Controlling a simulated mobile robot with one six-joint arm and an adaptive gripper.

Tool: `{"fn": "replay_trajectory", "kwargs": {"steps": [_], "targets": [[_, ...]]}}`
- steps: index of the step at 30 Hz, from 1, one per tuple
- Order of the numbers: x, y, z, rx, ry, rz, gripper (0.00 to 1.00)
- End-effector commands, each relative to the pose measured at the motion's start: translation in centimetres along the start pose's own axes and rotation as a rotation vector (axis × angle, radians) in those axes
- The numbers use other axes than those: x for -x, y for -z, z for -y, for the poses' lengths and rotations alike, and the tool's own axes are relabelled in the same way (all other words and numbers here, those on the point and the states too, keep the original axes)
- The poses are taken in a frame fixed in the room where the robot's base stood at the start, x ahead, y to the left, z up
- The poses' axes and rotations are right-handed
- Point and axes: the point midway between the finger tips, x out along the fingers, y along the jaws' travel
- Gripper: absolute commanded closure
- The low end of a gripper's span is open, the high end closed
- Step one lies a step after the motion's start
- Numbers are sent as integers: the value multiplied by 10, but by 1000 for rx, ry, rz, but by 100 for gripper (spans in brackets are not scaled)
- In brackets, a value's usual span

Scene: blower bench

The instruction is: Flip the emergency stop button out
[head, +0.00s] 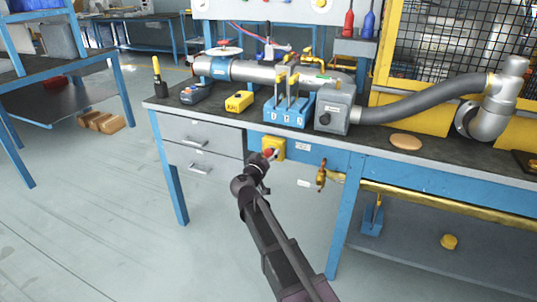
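The emergency stop is a yellow box (276,145) on the blue front edge of the bench, just right of the drawers. Its red button (269,153) shows in part on the box's lower left. My gripper (264,160) is right in front of the button, at the end of my dark arm reaching up from the bottom. The gripper covers part of the button. Its fingers are small and dark here, so I cannot tell whether they are open, shut or touching the button. Whether the button is in or out is hidden.
A brass valve (321,176) hangs from the bench front to the right. Drawers (200,150) are on the left. The bench top (378,140) carries a blue tool rack (290,115), a grey box (335,108) and a hose (420,105).

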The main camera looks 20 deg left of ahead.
Motion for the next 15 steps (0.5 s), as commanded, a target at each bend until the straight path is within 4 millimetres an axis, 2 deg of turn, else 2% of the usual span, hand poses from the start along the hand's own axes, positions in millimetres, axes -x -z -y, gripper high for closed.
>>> {"fn": "replay_trajectory", "kwargs": {"steps": [15], "targets": [[4, 0, 0, 0, 1, -1, 11]]}}
